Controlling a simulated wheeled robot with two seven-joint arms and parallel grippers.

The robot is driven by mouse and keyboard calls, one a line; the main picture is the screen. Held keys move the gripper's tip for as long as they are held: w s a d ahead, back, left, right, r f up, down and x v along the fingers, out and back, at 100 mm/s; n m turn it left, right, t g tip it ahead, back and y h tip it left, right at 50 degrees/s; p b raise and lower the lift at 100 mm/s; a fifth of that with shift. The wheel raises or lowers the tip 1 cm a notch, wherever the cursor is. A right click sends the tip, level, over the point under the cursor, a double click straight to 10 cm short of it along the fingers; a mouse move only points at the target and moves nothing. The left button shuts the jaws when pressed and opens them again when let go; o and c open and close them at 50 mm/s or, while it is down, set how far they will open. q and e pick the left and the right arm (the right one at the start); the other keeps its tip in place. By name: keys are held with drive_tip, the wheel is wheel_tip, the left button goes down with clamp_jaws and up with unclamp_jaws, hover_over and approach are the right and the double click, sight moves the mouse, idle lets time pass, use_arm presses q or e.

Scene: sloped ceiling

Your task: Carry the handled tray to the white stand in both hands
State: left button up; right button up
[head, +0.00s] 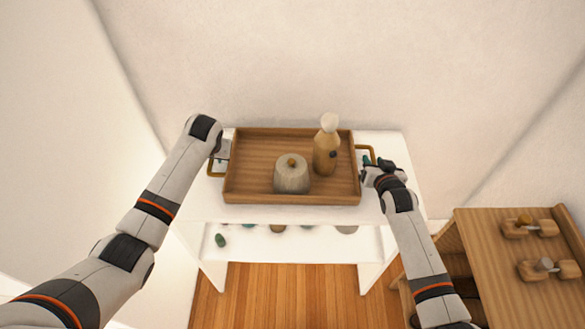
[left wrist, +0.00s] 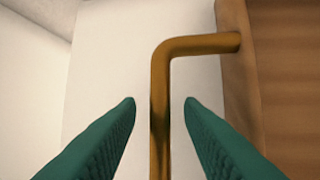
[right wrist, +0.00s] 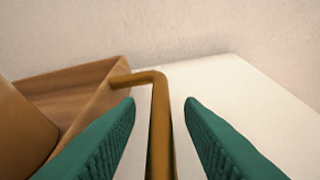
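The wooden handled tray (head: 245,197) rests on top of the white stand (head: 398,145). It has a brass handle at each end and carries a pale lidded pot (head: 291,179) and a wooden bottle with a white top (head: 326,153). My left gripper (left wrist: 161,103) is open, its green fingers on either side of the left handle (left wrist: 159,110) with gaps visible. My right gripper (right wrist: 161,103) is open, its fingers on either side of the right handle (right wrist: 160,120), also apart from it. In the head view the left fingertips are mostly hidden by the arm.
A lower shelf of the stand holds several small round items, one of them dark green (head: 220,240). A wooden cabinet (head: 490,255) with small wooden objects on top stands at the lower right. Walls close in behind and at the left. Wooden floor (head: 285,295) shows in front.

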drive_tip(key=v, duration=1.2)
drive_tip(key=shift+r, duration=0.1)
use_arm(q)
drive_tip(key=v, duration=1.1)
drive_tip(key=shift+f, duration=0.1)
